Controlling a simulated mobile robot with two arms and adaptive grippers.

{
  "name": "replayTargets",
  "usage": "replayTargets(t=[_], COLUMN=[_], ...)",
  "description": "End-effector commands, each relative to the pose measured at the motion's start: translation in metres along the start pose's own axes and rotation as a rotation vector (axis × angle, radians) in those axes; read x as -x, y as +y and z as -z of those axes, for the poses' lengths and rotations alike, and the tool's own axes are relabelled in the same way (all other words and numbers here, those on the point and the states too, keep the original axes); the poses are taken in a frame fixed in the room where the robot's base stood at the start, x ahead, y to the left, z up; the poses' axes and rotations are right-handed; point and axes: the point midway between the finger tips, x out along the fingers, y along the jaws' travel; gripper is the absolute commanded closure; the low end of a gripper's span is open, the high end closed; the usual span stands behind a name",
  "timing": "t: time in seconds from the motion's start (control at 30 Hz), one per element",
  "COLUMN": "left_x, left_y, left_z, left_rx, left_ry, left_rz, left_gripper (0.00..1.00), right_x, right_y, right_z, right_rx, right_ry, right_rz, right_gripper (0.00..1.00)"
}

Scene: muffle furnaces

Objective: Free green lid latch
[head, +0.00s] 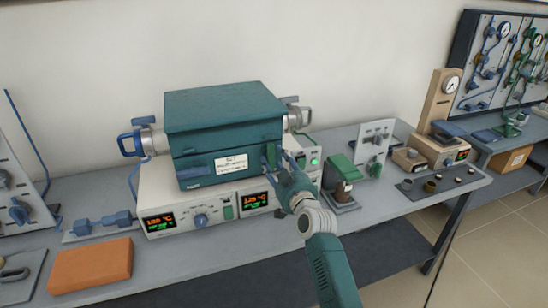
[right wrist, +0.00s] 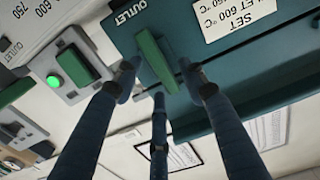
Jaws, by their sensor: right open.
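The teal muffle furnace (head: 222,108) stands on the white control units, its lid shut. The green lid latch (head: 271,156) is at the right end of its front face; in the right wrist view it is an upright-tilted green bar (right wrist: 155,62) next to the "OUTLET" label. My right gripper (head: 281,160) is open at the latch. In the right wrist view its dark fingers (right wrist: 157,76) stand either side of the bar, with a third finger below it. I cannot tell whether any finger touches the latch. My left gripper is not in view.
White control units (head: 187,200) with lit displays stand under the furnace. A glowing green button (right wrist: 53,80) is beside the latch in the wrist view. An orange block (head: 90,265) lies at left. A green-topped device (head: 341,170) and a valve panel (head: 374,148) stand to the right.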

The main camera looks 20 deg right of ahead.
Motion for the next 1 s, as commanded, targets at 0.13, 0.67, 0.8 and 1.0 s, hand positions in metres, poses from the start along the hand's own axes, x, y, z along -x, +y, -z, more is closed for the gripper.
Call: replayTargets(t=[0.13, 0.67, 0.8, 1.0], left_x=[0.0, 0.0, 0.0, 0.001], left_y=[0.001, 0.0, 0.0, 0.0], left_z=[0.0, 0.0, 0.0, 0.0], left_rx=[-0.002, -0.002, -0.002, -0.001], left_ry=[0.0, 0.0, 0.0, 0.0], left_rz=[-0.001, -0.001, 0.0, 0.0], left_gripper=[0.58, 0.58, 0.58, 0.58], right_x=[-0.015, -0.021, -0.021, -0.02], right_y=[0.0, 0.0, 0.0, 0.0], right_z=[-0.001, -0.001, -0.001, -0.001], right_rx=[0.002, 0.001, 0.001, -0.014], right_ry=[-0.001, -0.001, -0.001, -0.002], right_rz=[0.0, 0.0, 0.0, 0.0], right_gripper=[0.58, 0.88, 1.0, 1.0])
